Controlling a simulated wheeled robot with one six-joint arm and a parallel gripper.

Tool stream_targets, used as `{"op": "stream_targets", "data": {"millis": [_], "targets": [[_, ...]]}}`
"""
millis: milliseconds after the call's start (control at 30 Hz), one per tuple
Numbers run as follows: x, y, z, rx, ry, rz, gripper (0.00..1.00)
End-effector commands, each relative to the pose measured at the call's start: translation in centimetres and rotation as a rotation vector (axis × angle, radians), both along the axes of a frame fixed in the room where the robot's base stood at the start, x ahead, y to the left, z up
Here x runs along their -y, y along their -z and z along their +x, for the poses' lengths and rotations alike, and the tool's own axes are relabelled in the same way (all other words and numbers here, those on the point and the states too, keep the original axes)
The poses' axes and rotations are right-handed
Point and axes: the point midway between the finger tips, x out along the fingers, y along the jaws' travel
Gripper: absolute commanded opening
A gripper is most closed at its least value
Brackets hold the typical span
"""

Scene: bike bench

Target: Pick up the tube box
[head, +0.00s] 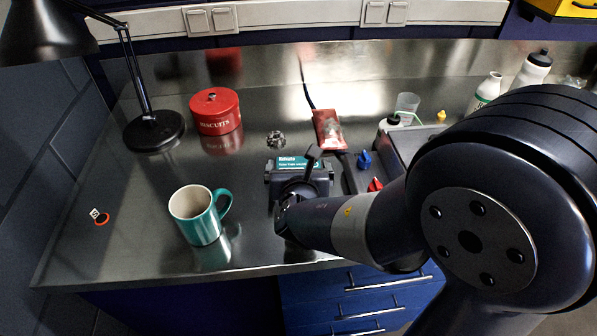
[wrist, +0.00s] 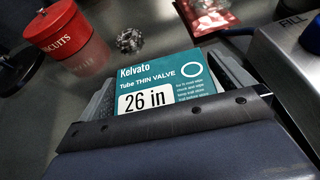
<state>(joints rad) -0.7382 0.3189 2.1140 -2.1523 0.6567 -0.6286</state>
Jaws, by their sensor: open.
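The tube box (wrist: 165,82) is teal with a white panel reading "26 in" and the words "Kelvato Tube THIN VALVE". In the wrist view it lies right in front of my gripper (wrist: 168,95), with a grey finger on each side of it. In the head view the box (head: 291,163) shows as a teal strip beyond my gripper (head: 299,172). The jaws are open around the box; I cannot tell whether either finger touches it. The near part of the box is hidden by my gripper.
A teal mug (head: 196,217) stands left of my gripper. A red biscuit tin (head: 215,112) and a black lamp (head: 153,131) stand further back. A small metal cluster (head: 276,139) lies behind the box.

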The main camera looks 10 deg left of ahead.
Motion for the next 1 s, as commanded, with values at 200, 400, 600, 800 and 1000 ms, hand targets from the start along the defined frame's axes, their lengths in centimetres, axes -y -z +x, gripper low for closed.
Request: {"op": "stream_targets", "data": {"millis": [200, 400, 600, 800, 1000], "targets": [[0.0, 0.0, 0.0, 0.0, 0.0, 0.0, 0.89], [0.0, 0.0, 0.0, 0.0, 0.0, -0.001, 0.73], [0.0, -0.1, 0.0, 0.001, 0.0, -0.001, 0.6], [0.0, -0.3, 0.0, 0.002, 0.0, 0.0, 0.6], [0.0, -3.4, 0.0, 0.005, 0.001, 0.005, 0.6]]}}
